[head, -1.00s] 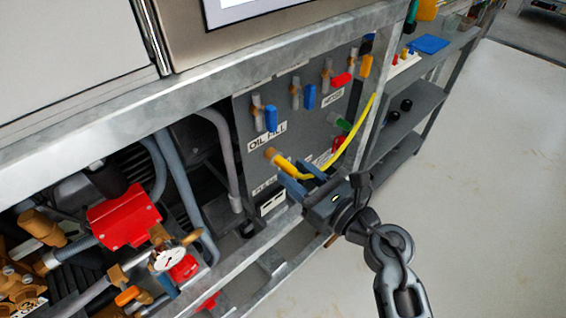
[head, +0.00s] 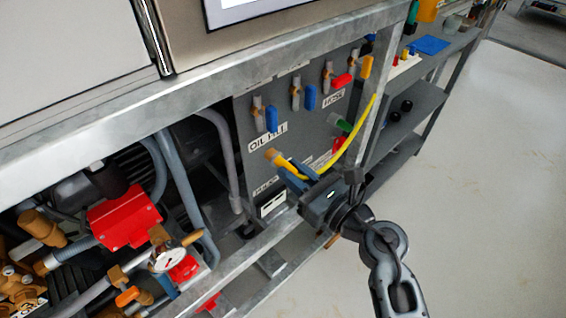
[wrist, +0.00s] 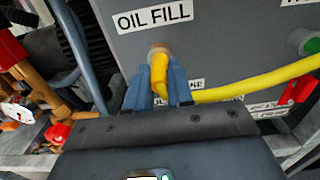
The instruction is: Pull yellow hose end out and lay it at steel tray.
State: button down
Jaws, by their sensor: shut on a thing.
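The yellow hose (head: 340,150) curves from behind the frame post down to the dark panel. Its end (wrist: 158,72) sits at a brass port (wrist: 158,50) below the "OIL FILL" label, which also shows in the head view. My gripper (head: 290,175) is at this end, with its blue fingers (wrist: 160,95) on both sides of the yellow hose, shut on it. Whether the end is still seated in the port is hard to tell. I cannot make out a steel tray for certain in either view.
A galvanized frame post (head: 385,100) stands right of the panel (head: 240,125). A red box (head: 125,218) and a gauge (head: 168,260) are at lower left. A grey shelf (head: 405,115) with a blue item (head: 430,45) stands at right. The floor at right is clear.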

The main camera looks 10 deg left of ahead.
jog(key=shift+d, duration=0.1)
dwell(0.3)
jog(key=shift+s+d, duration=0.25)
jog(key=shift+d, duration=0.05)
jog(key=shift+p+v, duration=0.3)
jog(key=shift+v, duration=1.05)
jog(key=shift+s+d, duration=0.2)
jog(key=shift+d, duration=0.05)
jog(key=shift+s+d, duration=0.45)
jog(key=shift+d, duration=0.05)
jog(key=shift+s+d, duration=0.2)
jog(key=shift+d, duration=0.1)
jog(key=shift+s+d, duration=0.3)
jog(key=shift+d, duration=0.25)
